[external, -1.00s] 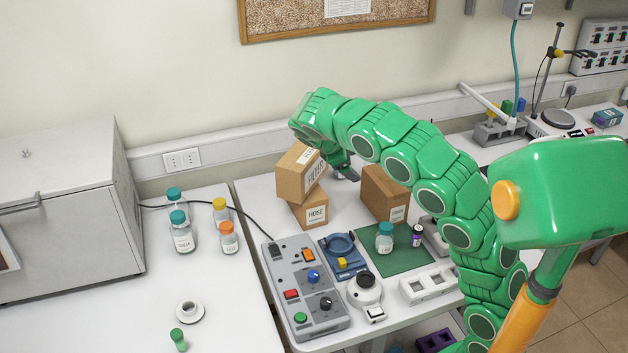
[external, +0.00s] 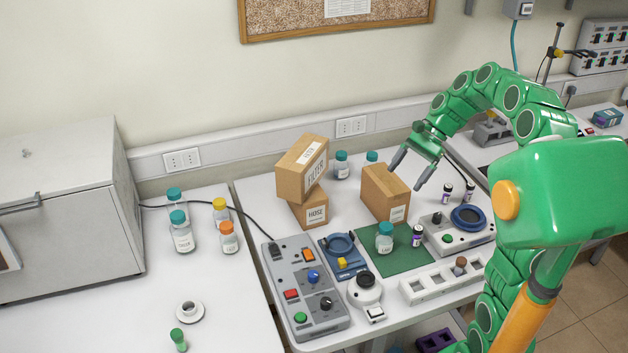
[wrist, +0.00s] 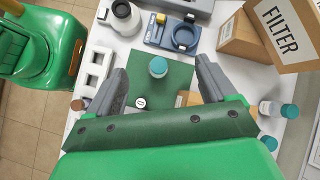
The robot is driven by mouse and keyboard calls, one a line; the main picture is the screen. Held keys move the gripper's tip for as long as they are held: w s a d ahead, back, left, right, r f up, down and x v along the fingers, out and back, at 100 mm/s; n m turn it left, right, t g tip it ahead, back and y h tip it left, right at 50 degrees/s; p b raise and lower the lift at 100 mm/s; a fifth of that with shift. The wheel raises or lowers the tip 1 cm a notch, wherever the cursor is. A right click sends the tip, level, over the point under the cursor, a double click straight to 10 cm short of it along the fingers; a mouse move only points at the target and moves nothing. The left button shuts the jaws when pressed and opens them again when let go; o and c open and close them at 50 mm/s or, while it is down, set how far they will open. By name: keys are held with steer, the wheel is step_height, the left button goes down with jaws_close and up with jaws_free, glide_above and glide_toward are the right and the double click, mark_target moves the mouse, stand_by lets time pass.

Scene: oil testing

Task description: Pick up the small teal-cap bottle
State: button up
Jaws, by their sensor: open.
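A small teal-cap bottle (external: 385,239) stands upright on the green mat (external: 408,260), in front of a cardboard box. In the wrist view its teal cap (wrist: 158,67) appears between my fingertips, with nothing touching it. My gripper (external: 406,179) is open and empty, above and behind the bottle, near the box's right side. In the wrist view my gripper (wrist: 162,68) shows both grey fingers spread apart. Two more small teal-cap bottles stand at the back, one clear of the boxes (external: 341,166) and one partly hidden behind a box (external: 372,157).
A dark-cap vial (external: 417,236) stands just right of the bottle. The cardboard box (external: 384,195) is close behind, and stacked boxes (external: 302,168) stand left. A white rack (external: 428,285) lies in front. Larger teal-cap bottles (external: 182,235) stand on the left table.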

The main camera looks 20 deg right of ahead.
step_height(320, 180, up, 5)
steer(key=s+d+m+t+y, duration=0.1)
steer(key=m+t+y, duration=0.15)
steer(key=m, duration=0.25)
glide_toward(385, 232)
steer(key=w+f, duration=0.1)
steer(key=w+f+y, duration=0.1)
steer(key=f, duration=0.1)
steer(key=shift+a+f+g, duration=0.15)
steer(key=shift+g, duration=0.2)
steer(key=shift+w+a+f, duration=0.1)
steer(key=shift+a+f, duration=0.2)
steer(key=shift+f, duration=0.1)
steer(key=shift+x, duration=3.6)
steer(key=shift+d+f, duration=0.1)
steer(key=shift+d, duration=0.05)
steer(key=c, duration=1.2)
steer(key=shift+c, duration=0.3)
